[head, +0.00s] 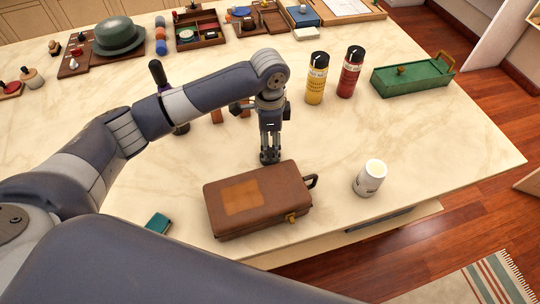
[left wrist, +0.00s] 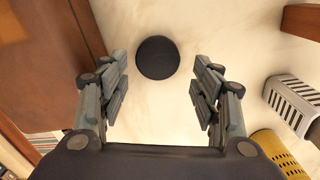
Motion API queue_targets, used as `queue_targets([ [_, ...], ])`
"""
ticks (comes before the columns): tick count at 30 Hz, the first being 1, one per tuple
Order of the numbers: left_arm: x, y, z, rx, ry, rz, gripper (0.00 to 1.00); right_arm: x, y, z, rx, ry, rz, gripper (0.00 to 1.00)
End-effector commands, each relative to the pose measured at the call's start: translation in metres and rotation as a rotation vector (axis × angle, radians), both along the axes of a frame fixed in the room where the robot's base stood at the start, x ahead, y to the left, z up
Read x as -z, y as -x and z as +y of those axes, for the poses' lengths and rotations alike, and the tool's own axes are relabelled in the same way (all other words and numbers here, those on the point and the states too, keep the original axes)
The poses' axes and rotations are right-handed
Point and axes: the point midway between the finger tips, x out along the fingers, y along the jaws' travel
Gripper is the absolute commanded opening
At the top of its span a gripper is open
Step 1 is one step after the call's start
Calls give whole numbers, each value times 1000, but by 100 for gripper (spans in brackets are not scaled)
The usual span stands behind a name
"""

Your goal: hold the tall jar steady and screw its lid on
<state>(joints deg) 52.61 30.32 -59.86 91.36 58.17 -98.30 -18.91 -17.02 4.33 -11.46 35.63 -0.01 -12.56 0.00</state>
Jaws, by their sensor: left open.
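My left gripper (head: 270,156) points down at the counter just behind the brown case, open and empty. In the left wrist view, a round black disc (left wrist: 157,57), perhaps the lid, lies on the counter ahead of the open fingers (left wrist: 162,88), between their lines and apart from them. I cannot make the disc out in the head view. A yellow container (head: 316,78) and a red one (head: 349,72), both tall with black tops, stand upright behind and right of the gripper. I cannot tell which thing is the tall jar. My right gripper is not in view.
The brown case (head: 285,185) lies in front of the gripper; it also shows in the left wrist view (left wrist: 75,70). A white cup-like container (head: 369,179) stands to the right, a green box (head: 412,77) farther back. The counter (head: 440,135) is clear at the right.

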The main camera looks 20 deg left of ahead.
Motion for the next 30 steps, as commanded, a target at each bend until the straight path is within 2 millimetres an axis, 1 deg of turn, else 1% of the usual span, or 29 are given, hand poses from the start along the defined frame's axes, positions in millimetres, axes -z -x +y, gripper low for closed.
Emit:
queue_targets([
  [6,32,2,-5,-1,-3,6,59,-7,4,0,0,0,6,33],
  [10,46,2,-5,1,-2,4,59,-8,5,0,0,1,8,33],
  [13,49,1,-6,2,-2,2,59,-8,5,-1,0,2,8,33],
  [21,49,1,-6,1,-2,2,59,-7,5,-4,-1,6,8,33],
  [22,49,1,-6,1,-2,2,56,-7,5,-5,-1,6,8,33],
  [24,49,1,-6,1,-2,2,44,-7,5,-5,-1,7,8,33],
  [25,49,1,-6,1,-2,2,39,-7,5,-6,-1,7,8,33],
  [30,49,1,-6,1,-2,2,38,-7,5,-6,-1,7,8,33],
])
